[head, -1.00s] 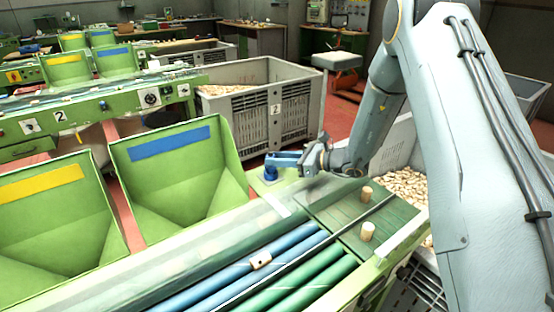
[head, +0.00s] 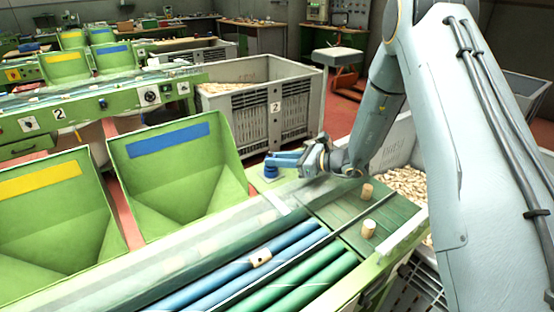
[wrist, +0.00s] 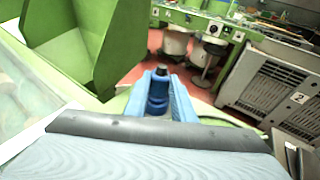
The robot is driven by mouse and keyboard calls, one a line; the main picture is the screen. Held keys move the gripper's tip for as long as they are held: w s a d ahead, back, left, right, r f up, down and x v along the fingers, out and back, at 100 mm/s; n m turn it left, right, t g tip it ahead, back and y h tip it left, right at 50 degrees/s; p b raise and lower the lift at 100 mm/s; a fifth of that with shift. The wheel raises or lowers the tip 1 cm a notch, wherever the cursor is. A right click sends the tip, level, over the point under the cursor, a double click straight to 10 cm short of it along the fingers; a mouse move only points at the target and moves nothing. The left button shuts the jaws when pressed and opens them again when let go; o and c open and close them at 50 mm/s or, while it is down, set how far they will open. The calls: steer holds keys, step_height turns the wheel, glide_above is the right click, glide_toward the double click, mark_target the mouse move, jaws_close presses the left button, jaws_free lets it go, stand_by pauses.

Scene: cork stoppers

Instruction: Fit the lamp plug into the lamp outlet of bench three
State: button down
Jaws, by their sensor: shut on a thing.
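My gripper (head: 284,160) reaches left over the far edge of the green bench, beside the right-hand green bin. Its blue fingers are closed around a dark blue plug (head: 270,172). In the wrist view the plug (wrist: 157,95) stands between the fingers, with a black top end pointing away from me. The plug's lower end is at the bench's far rim in the head view. The lamp outlet cannot be made out under it, so I cannot tell whether the plug is seated.
Two green bins, one with a blue stripe (head: 170,140) and one with a yellow stripe (head: 38,181), stand left of my gripper. Blue rollers (head: 285,243) and a few corks (head: 368,228) lie on the near bench. A grey crate (head: 255,110) stands behind.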

steer(key=shift+f, duration=0.2)
steer(key=c, duration=1.4)
jaws_free()
steer(key=b+v, duration=0.2)
steer(key=v, duration=0.5)
steer(key=shift+s+d+r, duration=0.1)
steer(key=shift+s+d, duration=0.05)
steer(key=shift+d, duration=0.2)
